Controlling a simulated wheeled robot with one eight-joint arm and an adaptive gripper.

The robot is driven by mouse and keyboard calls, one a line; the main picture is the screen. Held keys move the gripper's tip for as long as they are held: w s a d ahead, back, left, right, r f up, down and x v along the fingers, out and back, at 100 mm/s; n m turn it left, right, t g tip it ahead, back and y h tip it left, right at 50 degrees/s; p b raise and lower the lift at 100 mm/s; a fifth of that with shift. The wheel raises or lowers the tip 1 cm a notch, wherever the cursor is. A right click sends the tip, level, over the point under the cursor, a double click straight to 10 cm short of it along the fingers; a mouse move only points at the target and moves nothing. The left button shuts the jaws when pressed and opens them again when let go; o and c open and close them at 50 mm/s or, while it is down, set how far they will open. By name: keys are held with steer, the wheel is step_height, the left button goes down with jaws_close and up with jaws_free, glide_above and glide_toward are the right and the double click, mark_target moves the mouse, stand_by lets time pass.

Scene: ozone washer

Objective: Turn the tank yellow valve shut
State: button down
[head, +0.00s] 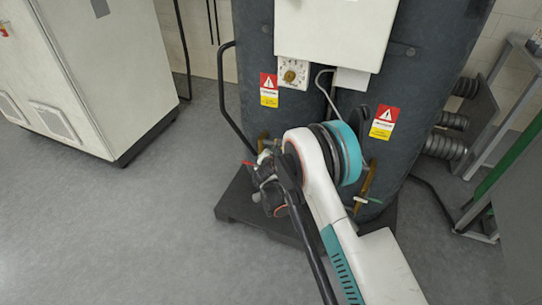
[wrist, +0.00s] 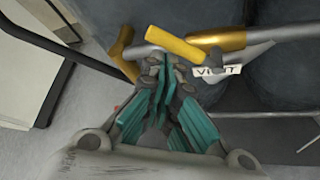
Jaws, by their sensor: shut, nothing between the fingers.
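In the wrist view a yellow valve handle (wrist: 178,45) lies slanted just beyond my gripper's tips, beside a brass-coloured pipe fitting (wrist: 232,40). In the head view my gripper (head: 266,182) is at the foot of the dark tanks (head: 300,115), partly hidden by my arm. The yellow handle cannot be made out clearly there.
A white tag (wrist: 218,71) hangs by the fitting. A white cabinet (head: 90,75) stands at left. Another brass pipe (head: 367,182) is right of my arm. Floor at front left is clear.

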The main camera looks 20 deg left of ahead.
steer(key=shift+s+d+r, duration=0.1)
steer(key=shift+d+r, duration=1.3)
steer(key=shift+d, duration=0.25)
